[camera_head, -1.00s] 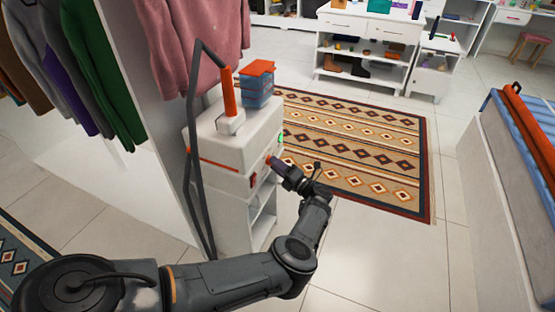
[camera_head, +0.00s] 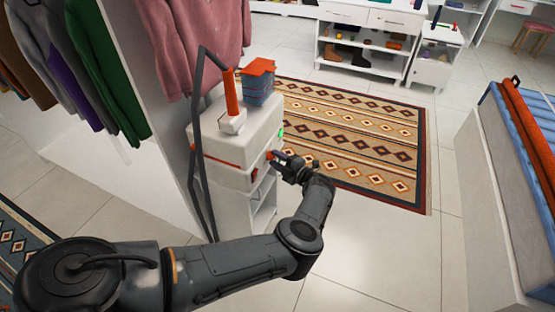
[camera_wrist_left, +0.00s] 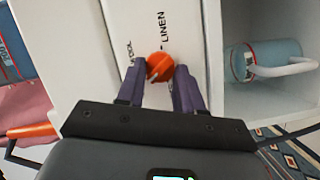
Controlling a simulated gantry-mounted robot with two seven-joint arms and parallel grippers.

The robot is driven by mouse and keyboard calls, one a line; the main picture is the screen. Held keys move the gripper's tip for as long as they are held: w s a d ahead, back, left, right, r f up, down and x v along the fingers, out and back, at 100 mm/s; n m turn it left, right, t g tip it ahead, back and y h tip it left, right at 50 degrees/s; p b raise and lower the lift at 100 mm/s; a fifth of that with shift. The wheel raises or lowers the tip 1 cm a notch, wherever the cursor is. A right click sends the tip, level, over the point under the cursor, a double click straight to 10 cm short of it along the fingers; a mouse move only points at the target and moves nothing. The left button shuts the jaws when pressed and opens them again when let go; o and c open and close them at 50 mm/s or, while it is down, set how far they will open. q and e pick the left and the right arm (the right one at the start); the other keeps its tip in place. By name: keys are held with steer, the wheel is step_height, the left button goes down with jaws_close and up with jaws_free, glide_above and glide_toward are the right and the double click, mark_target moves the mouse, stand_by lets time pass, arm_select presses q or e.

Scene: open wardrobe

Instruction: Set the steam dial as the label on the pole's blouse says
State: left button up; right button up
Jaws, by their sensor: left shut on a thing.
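The steam dial is an orange knob (camera_wrist_left: 160,67) on the white steamer unit (camera_head: 240,150). In the left wrist view it sits between my left gripper's purple fingers (camera_wrist_left: 160,72), which are shut on it. Printed beside it are "LINEN" and a word ending in "OOL", partly hidden. A pale mark shows on the knob's lower edge; I cannot tell which setting it points to. In the head view my left gripper (camera_head: 274,157) is at the unit's right-hand face. A pink blouse (camera_head: 200,40) hangs above the unit; no readable label shows on it. My right gripper is out of view.
A blue-white mug (camera_wrist_left: 270,62) sits in an open compartment. Patterned rug (camera_head: 350,140) and clear floor lie right.

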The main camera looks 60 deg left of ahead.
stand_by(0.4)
arm_select(q)
steer(key=o, duration=1)
steer(key=shift+w+d, duration=0.1)
steer(key=shift+d, duration=0.3)
steer(key=p+v, duration=0.1)
steer(key=v, duration=0.9)
steer(key=shift+p, duration=0.3)
